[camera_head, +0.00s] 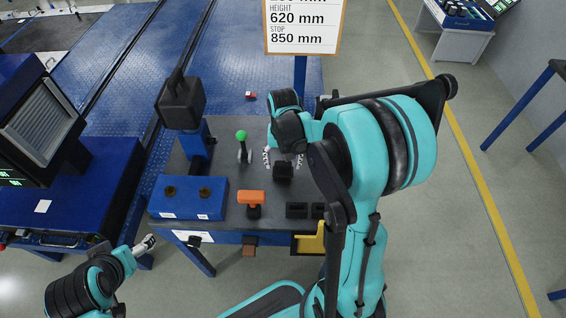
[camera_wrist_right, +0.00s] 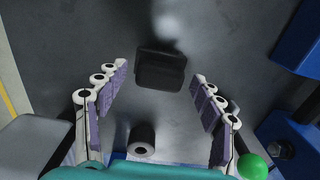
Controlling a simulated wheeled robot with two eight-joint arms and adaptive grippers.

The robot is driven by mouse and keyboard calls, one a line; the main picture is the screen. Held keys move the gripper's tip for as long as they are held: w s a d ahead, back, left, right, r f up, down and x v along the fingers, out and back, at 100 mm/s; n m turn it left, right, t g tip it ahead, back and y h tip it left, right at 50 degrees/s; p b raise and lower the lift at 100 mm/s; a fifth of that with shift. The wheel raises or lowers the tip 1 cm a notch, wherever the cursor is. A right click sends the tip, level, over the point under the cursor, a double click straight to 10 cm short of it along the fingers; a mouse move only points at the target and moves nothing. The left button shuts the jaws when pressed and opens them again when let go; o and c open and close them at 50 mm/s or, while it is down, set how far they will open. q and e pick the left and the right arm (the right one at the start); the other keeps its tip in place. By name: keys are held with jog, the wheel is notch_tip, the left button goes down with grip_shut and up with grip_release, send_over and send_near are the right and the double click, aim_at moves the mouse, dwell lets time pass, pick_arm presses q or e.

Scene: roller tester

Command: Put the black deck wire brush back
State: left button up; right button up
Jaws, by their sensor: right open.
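A black block (camera_head: 283,172), which looks like the black deck wire brush, is on the dark bench top (camera_head: 228,165). In the right wrist view the black block (camera_wrist_right: 162,72) lies between and just beyond the fingertips, with gaps on both sides. My right gripper (camera_head: 283,160) is open and empty above the bench; its palm is partly hidden by my arm. My left gripper (camera_head: 147,244) is low at left, off the bench's front edge; its fingers are too small to tell.
An orange-topped tool (camera_head: 251,197) and black open holders (camera_head: 297,210) stand along the bench's front edge. A green-knobbed lever (camera_head: 241,136) is left of my right gripper. A blue box (camera_head: 188,197) and a post with a black head (camera_head: 181,103) are further left.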

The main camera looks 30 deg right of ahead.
aim_at(283, 164)
notch_tip(283, 164, up, 10)
jog(key=p, duration=0.4)
jog(key=s+a+r+n+t, duration=0.5)
jog(key=s+a+n+t, duration=0.1)
jog(key=s+a, duration=0.4)
jog(key=shift+s+a+r+t, duration=0.3)
jog(key=shift+s+r+t, duration=0.05)
jog(key=shift+s+t, duration=0.25)
dwell(0.5)
